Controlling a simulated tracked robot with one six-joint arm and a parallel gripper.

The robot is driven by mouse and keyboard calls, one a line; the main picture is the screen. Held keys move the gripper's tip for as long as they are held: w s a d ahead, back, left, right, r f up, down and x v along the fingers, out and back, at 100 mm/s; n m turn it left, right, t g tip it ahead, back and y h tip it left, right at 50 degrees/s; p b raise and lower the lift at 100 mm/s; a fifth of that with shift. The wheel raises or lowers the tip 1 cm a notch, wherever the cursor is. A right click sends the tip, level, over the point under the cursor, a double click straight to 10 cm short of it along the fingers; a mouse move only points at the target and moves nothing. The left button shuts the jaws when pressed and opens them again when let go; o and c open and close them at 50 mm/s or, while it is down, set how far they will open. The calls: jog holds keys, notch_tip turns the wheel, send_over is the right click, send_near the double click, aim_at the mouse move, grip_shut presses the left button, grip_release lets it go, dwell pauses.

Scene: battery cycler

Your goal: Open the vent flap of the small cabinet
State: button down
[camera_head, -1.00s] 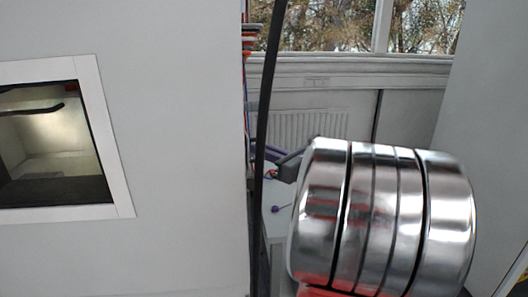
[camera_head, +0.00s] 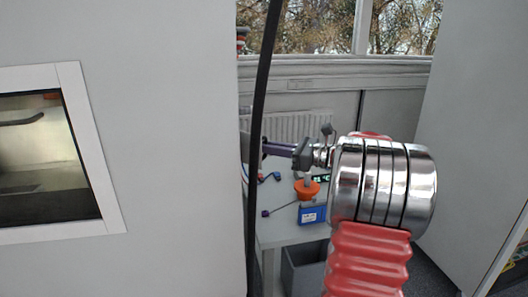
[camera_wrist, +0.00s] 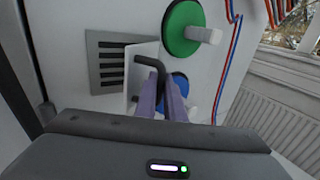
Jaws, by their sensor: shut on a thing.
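In the wrist view, the purple fingers of my gripper (camera_wrist: 163,98) are shut on the bent black handle (camera_wrist: 150,64) of the white vent flap (camera_wrist: 138,82). The flap stands out at an angle from the cabinet wall (camera_wrist: 75,22). The dark slotted vent grille (camera_wrist: 108,64) shows uncovered to its left. In the head view, my gripper (camera_head: 268,148) points left, with its tips near the edge of a large white panel (camera_head: 170,150). That panel and the black cable hide the flap and handle there.
A green disc (camera_wrist: 182,27) with a pale knob and a blue disc (camera_wrist: 180,82) are beside the flap. Red and blue wires (camera_wrist: 233,50) run at the right. A black cable (camera_head: 258,130) hangs in front. A table (camera_head: 290,236) holds an orange item (camera_head: 307,190) and a blue box (camera_head: 312,215).

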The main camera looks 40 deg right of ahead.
jog(key=shift+w+d, duration=1.55)
jog(key=shift+w, duration=0.15)
jog(key=c, duration=2.1)
grip_release()
jog(key=v, duration=1.4)
